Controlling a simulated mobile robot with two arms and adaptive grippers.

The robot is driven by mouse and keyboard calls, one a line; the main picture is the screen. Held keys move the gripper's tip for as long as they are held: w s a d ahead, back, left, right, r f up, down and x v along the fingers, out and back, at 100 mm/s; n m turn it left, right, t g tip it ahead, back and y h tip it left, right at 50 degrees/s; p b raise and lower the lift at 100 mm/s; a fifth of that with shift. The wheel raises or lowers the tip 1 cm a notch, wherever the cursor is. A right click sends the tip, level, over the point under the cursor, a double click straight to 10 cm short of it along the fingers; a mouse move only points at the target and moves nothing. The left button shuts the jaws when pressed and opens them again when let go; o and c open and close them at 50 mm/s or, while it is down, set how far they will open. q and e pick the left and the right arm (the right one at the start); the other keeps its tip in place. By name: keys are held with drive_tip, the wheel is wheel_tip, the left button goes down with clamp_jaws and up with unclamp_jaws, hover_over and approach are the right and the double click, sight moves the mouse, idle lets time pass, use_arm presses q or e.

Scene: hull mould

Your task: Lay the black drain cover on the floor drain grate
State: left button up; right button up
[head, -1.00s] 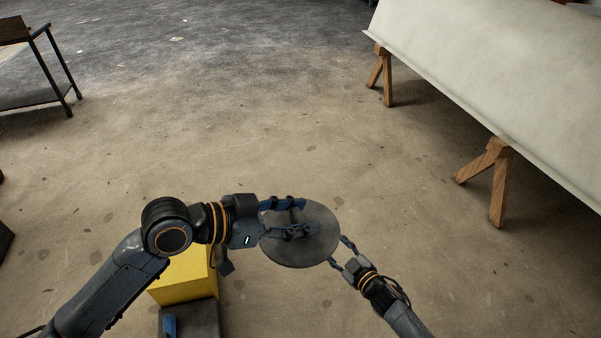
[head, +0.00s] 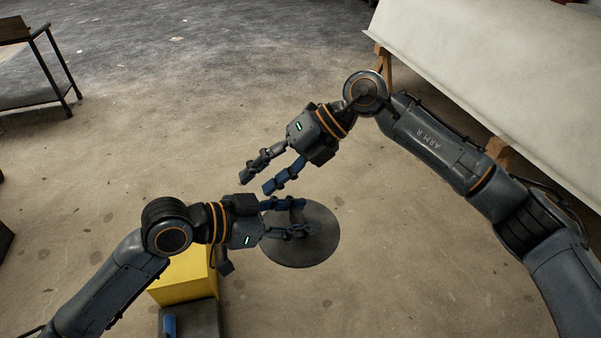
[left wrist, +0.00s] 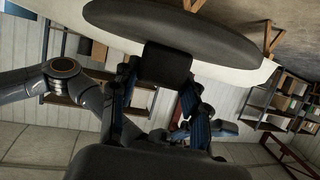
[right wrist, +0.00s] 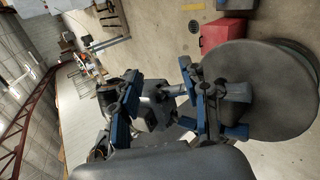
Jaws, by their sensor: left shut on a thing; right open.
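The black drain cover (head: 318,251), a flat dark round disc, is held above the floor in the head view. My left gripper (head: 305,218) is shut on it, its fingers over the disc's upper left part. The disc also shows in the left wrist view (left wrist: 180,22) and at the right of the right wrist view (right wrist: 275,95). My right gripper (head: 255,184) is open and empty, just above and left of the left fingers, apart from the disc. A small dark round patch (right wrist: 194,26) on the floor may be the drain grate; I cannot tell for sure.
A yellow box (head: 187,276) is below my left wrist. The white hull mould (head: 480,62) stands on wooden trestles at upper right. A dark metal table (head: 45,75) is at upper left. A red box (right wrist: 226,34) shows in the right wrist view. The middle floor is clear.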

drive_tip(key=d+r+n+t+h, duration=0.1)
drive_tip(key=d+h, duration=0.1)
drive_tip(key=h, duration=0.1)
use_arm(q)
drive_tip(key=shift+s, duration=0.1)
use_arm(e)
drive_tip(key=t+h, duration=0.3)
drive_tip(key=h, duration=0.3)
approach(296, 216)
drive_tip(key=f, duration=0.7)
drive_tip(key=w+f, duration=0.1)
drive_tip(key=f, duration=0.2)
drive_tip(key=shift+w+a+f, duration=0.1)
drive_tip(key=shift+a+f, duration=0.25)
